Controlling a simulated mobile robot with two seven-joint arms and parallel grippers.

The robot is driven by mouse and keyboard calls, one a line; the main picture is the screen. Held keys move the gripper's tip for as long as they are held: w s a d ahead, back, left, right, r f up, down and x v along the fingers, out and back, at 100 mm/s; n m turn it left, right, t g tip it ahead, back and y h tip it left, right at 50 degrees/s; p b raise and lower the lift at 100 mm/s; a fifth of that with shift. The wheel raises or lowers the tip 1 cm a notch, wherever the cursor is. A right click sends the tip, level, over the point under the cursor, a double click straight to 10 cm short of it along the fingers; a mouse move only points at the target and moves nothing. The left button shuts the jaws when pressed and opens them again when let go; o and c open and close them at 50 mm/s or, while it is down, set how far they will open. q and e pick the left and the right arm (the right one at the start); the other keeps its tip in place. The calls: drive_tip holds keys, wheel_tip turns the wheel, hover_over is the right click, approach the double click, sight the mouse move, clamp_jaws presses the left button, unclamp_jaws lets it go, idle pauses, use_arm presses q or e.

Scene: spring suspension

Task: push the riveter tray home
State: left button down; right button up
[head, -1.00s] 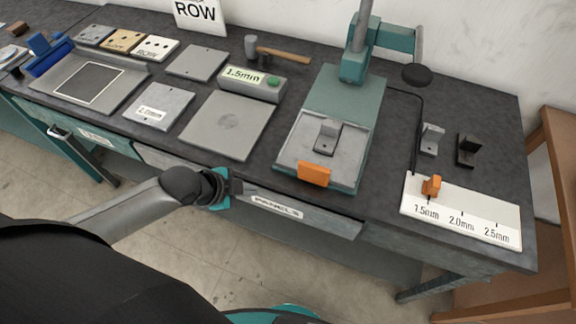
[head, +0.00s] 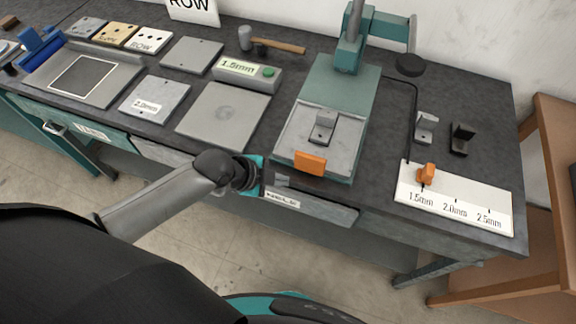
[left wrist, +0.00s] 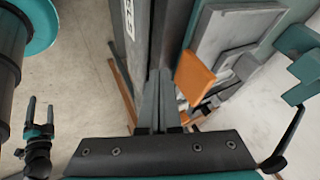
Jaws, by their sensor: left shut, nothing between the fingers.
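The riveter (head: 340,95) is a teal press on the bench. Its grey tray (head: 345,135) lies on the front of the base and carries a small metal block (head: 323,125). An orange handle plate (head: 309,162) stands at the tray's front; the left wrist view also shows it (left wrist: 193,75). My left gripper (head: 283,182) is shut and empty, low in front of the bench, just left of and below the handle, apart from it. Its closed fingers (left wrist: 158,85) point forward beside the handle. My right gripper (left wrist: 40,110) appears small in the left wrist view, its fingers apart.
The "PANELS" drawer front (head: 283,200) lies just below my left gripper. A grey plate (head: 222,115) and the 1.5mm display box (head: 246,75) sit left of the riveter. A white gauge strip (head: 455,200) lies to the right. Floor in front is clear.

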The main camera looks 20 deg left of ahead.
sight(298, 168)
use_arm(q)
drive_tip(key=shift+w+d+f, duration=0.1)
drive_tip(key=shift+w+f, duration=0.1)
drive_tip(key=shift+w, duration=0.9)
drive_tip(key=shift+w+d+f, duration=0.1)
drive_tip(key=shift+w+f, duration=0.1)
drive_tip(key=shift+w, duration=0.9)
drive_tip(key=shift+w, duration=0.15)
use_arm(e)
drive_tip(key=shift+f, duration=0.1)
